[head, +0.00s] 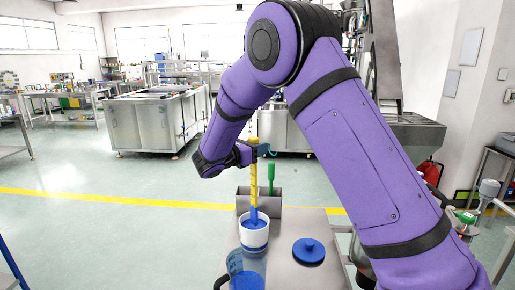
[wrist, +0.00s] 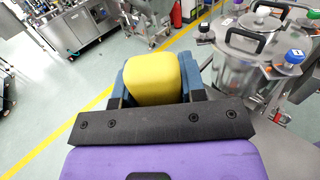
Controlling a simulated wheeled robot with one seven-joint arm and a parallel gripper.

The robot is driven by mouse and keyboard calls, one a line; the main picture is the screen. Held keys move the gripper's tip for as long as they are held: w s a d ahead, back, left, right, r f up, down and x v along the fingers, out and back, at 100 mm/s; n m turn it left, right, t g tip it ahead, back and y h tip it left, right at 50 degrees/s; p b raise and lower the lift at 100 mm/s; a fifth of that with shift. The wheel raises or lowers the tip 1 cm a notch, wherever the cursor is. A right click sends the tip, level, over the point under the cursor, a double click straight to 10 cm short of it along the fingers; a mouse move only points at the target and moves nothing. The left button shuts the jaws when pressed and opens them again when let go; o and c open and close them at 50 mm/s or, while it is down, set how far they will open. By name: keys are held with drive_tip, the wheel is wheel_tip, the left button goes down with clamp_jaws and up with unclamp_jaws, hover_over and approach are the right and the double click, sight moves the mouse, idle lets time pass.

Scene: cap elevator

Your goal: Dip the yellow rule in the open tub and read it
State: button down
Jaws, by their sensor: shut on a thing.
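The yellow rule (head: 254,182) stands upright in the head view, and its lower part is blue. It also shows end-on in the wrist view (wrist: 152,80). My gripper (head: 257,149) is shut on its top. The rule's lower end is at the mouth of the open white tub (head: 245,237), which has blue inside and a blue band. The blue end merges with the blue inside, so I cannot tell how deep it sits. A blue lid with a knob (head: 308,251) lies on the bench right of the tub.
A clear jug with blue contents (head: 246,272) stands in front of the tub. A grey holder (head: 282,213) with a green-handled tool (head: 271,178) is behind it. The metal bench (head: 318,222) is bare around the lid. A steel vessel (wrist: 255,45) shows in the wrist view.

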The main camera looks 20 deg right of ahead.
idle(0.6)
wheel_tip(320, 180, up, 6)
idle(0.8)
drive_tip(key=shift+s, duration=0.1)
idle(0.4)
